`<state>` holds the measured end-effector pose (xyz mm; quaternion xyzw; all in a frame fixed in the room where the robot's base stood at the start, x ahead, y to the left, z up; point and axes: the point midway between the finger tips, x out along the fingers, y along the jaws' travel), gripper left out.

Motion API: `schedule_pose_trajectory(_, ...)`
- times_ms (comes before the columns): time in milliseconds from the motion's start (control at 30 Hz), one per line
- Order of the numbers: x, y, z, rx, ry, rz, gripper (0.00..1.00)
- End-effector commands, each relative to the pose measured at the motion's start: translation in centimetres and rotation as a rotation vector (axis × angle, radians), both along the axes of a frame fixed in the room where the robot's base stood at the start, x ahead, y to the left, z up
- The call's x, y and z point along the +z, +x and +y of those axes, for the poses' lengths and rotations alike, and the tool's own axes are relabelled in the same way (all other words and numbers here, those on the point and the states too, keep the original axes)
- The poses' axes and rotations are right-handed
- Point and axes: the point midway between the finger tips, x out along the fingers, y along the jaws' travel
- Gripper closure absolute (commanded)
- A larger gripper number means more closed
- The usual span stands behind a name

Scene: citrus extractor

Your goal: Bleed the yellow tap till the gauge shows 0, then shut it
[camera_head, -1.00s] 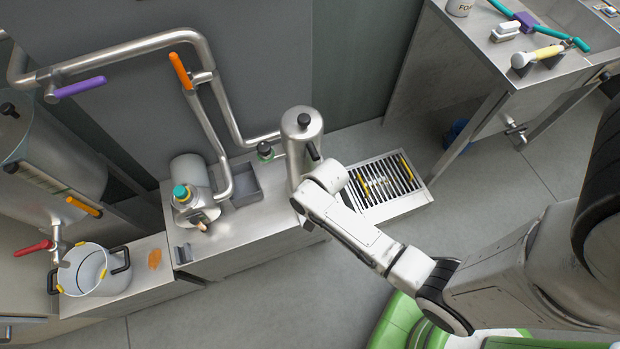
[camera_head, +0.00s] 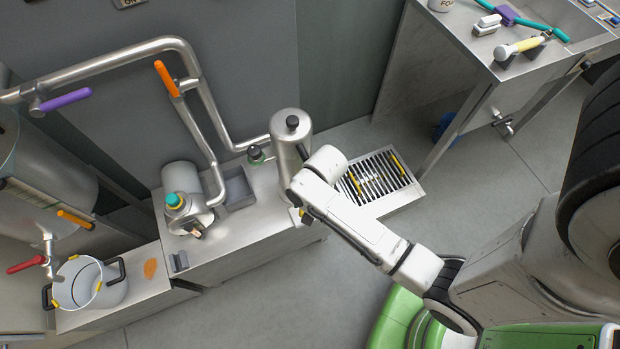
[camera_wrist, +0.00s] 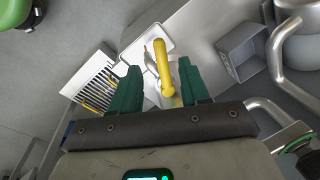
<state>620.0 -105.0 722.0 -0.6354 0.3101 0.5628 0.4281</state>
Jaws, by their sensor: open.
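In the wrist view the yellow tap handle (camera_wrist: 163,68) stands between my gripper's two green fingers, with a visible gap on both sides. My gripper (camera_wrist: 158,76) is open and empty; I cannot tell how far above the handle its fingers are. The lower end of the tap is hard to make out, and I cannot tell whether it is turned open or shut. In the head view my arm ends beside the upright steel cylinder (camera_head: 291,155) and hides the tap. I cannot make out a gauge reading in either view.
A slatted drain grate (camera_head: 378,180) lies right of the cylinder. A grey open box (camera_head: 236,190) and a bent pipe (camera_head: 215,115) are left of it. A pot (camera_head: 88,284) sits under a red-handled tap (camera_head: 27,265). A steel bench (camera_head: 440,60) stands right.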

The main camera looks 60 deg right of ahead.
Motion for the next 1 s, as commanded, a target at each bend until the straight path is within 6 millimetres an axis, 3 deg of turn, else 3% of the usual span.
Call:
schedule_pose_trajectory(100, 2.2, -0.3, -0.2, 0.0, -0.001, -0.003, 0.55)
schedule_pose_trajectory(333, 4.5, -0.8, -0.4, 0.0, 0.0, 0.0, 0.55)
schedule_pose_trajectory(1000, 4.8, -0.8, -0.4, 0.001, -0.001, 0.001, 0.55)
